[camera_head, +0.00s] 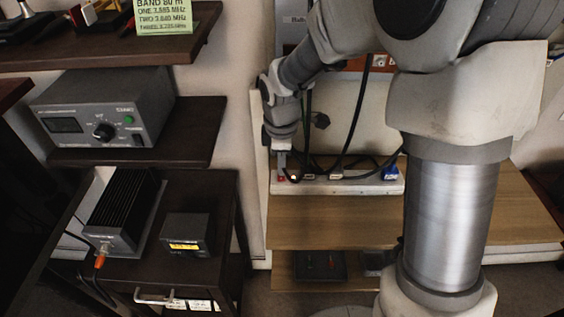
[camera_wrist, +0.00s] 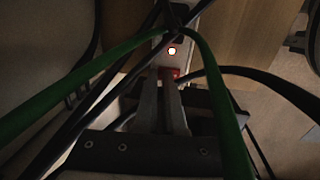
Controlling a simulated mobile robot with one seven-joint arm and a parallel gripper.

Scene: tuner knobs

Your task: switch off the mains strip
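The mains strip (camera_head: 352,187) is a long white bar on the wooden shelf, with several plugs and cables in it. Its left end carries a red switch (camera_head: 282,179), which also shows in the wrist view (camera_wrist: 176,73). A small lamp (camera_wrist: 172,51) glows beside the switch. My gripper (camera_head: 282,166) points down at the left end of the strip. In the wrist view my gripper's fingers (camera_wrist: 165,82) look closed together, with nothing seen between them. The tips are right beside the red switch and partly cover it; I cannot tell whether they touch.
Green and black cables (camera_wrist: 212,75) cross close around my gripper. A blue plug (camera_head: 390,173) sits at the strip's right end. A pale panel stands behind the strip. The wooden shelf (camera_head: 330,232) in front is bare. A tuner box (camera_head: 105,108) stands on the dark shelf at left.

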